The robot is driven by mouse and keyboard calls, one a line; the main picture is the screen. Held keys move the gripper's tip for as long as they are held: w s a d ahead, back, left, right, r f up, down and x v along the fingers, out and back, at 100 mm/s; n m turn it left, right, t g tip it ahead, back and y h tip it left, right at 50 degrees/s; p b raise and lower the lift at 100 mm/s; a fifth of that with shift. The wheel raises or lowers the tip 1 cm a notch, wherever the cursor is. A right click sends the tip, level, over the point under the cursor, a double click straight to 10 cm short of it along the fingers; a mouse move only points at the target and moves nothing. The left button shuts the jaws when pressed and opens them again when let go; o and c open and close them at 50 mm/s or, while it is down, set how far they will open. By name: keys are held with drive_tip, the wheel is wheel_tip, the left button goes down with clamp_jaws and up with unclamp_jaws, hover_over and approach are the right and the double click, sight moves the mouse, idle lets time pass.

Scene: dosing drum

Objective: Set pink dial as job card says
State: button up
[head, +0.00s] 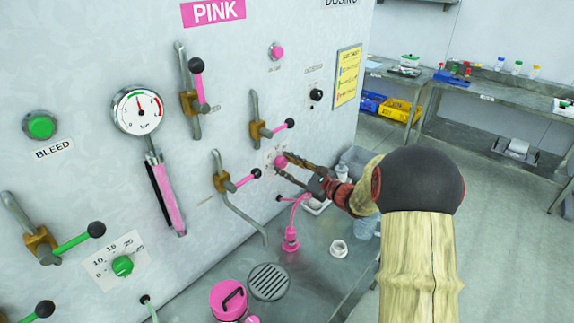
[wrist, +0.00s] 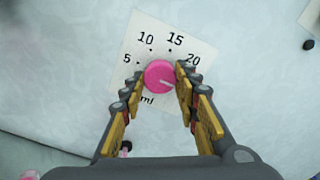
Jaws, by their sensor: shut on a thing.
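The pink dial (head: 280,160) is on the wall panel, partly hidden by my gripper (head: 282,164) in the head view. In the wrist view the pink dial (wrist: 158,74) sits on a white scale plate (wrist: 148,30) marked 5, 10, 15, 20 and ml. Its white pointer line aims right and slightly down, below the 20. My gripper (wrist: 160,76) is shut on the dial, one finger on each side. The yellow card (head: 347,77) hangs at the panel's right; its writing is too small to read.
Pink-handled levers (head: 272,130) stick out left of and above the dial. A green dial (head: 122,265) is at lower left. Open floor lies to the right.

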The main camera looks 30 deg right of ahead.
drive_tip(key=shift+f, duration=0.1)
drive_tip(key=o, duration=1.2)
drive_tip(key=shift+c, duration=0.2)
drive_tip(key=v, duration=1.2)
